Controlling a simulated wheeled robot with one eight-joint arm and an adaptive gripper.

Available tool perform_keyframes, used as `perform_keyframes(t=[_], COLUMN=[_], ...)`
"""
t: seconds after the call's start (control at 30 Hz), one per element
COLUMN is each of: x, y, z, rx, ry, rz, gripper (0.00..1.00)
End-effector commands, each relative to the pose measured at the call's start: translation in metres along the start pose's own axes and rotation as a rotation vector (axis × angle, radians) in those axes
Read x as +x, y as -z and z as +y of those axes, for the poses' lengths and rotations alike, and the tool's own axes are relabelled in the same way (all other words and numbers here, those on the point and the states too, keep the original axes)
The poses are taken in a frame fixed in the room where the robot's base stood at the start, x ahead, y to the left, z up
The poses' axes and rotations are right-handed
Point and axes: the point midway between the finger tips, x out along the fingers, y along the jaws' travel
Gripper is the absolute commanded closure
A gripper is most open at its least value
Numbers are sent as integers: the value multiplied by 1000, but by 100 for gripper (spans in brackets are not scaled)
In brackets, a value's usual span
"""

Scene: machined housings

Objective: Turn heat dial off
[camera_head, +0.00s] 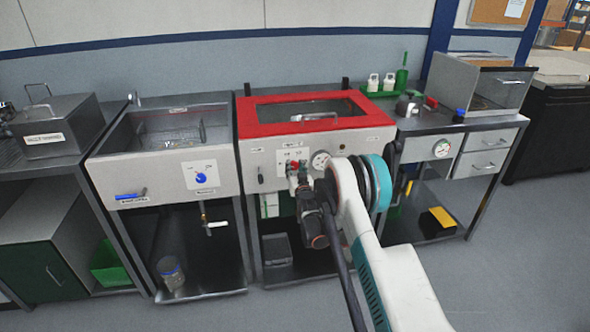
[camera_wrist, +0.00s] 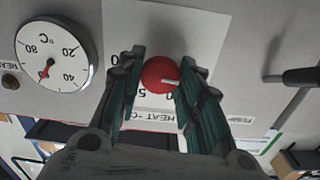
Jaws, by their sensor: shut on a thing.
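The heat dial (camera_wrist: 158,75) is a round red knob with a white pointer line, on a pale panel marked "HEAT °C". In the wrist view its pointer lies towards the right finger, and the panel appears upside down. My gripper (camera_wrist: 161,80) is shut on the dial, with one dark ribbed finger on each side. In the head view my gripper (camera_head: 299,176) is at the front panel of the red-lidded unit (camera_head: 247,118); my wrist and gripper hide much of the dial there.
A round temperature gauge (camera_wrist: 52,54) sits left of the dial in the wrist view; it also shows in the head view (camera_head: 320,160). A dark handle (camera_wrist: 300,77) sticks out at right. A sink unit with a blue dial (camera_head: 201,178) stands left. Open floor lies at front right.

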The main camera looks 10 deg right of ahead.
Motion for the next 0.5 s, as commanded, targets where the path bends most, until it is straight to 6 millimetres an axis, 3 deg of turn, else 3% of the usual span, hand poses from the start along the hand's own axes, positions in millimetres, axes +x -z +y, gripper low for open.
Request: perform_keyframes(t=[0.5], x=[-1], y=[-3], z=[-1], rx=[-116], ry=[1], rz=[-5], gripper=[91])
